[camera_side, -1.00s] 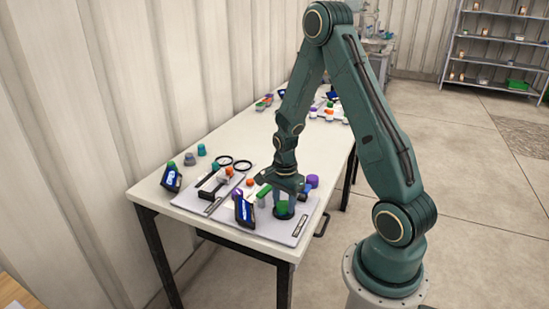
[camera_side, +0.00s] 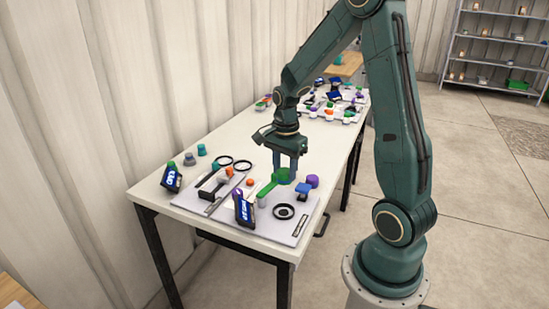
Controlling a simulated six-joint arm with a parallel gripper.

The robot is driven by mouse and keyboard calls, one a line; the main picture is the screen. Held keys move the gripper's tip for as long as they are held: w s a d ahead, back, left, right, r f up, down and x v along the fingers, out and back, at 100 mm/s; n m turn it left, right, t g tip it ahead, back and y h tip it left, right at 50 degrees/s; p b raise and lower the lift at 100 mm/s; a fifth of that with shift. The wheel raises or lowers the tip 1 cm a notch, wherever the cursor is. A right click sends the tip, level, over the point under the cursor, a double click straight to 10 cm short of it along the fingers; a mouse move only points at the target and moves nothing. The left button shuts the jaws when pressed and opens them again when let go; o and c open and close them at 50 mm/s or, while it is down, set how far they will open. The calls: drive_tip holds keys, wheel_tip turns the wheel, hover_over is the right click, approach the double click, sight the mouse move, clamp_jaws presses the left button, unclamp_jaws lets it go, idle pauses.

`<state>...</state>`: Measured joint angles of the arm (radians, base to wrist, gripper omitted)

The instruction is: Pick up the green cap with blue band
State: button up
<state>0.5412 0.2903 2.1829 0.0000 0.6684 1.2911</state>
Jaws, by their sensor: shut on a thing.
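My gripper (camera_side: 287,170) hangs fingers-down above the front right part of the table. It is shut on the green cap (camera_side: 283,176), which sits between the fingertips and appears clear of the mat. A blue band on the cap is too small to make out.
A green lever-like piece (camera_side: 266,190) stands just left of the held cap. A blue piece (camera_side: 303,190) and a purple cap (camera_side: 312,181) are to its right. A dark, purple-topped container (camera_side: 243,209) stands front left. The table's middle (camera_side: 245,139) is bare.

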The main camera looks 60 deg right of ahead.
sight(284, 170)
wheel_tip(284, 170, up, 8)
drive_tip(key=shift+r, duration=0.1)
drive_tip(key=shift+w+d, duration=0.1)
idle(0.8)
drive_tip(key=w+d+f, duration=0.3)
drive_tip(key=w+d, duration=0.7)
drive_tip(key=w, duration=0.5)
drive_tip(key=w+d+f, duration=0.8)
drive_tip(key=w+f, duration=0.1)
drive_tip(key=shift+w+d+f, duration=0.15)
drive_tip(key=shift+w, duration=0.25)
drive_tip(key=shift+f, duration=0.2)
drive_tip(key=shift+f, duration=3.8)
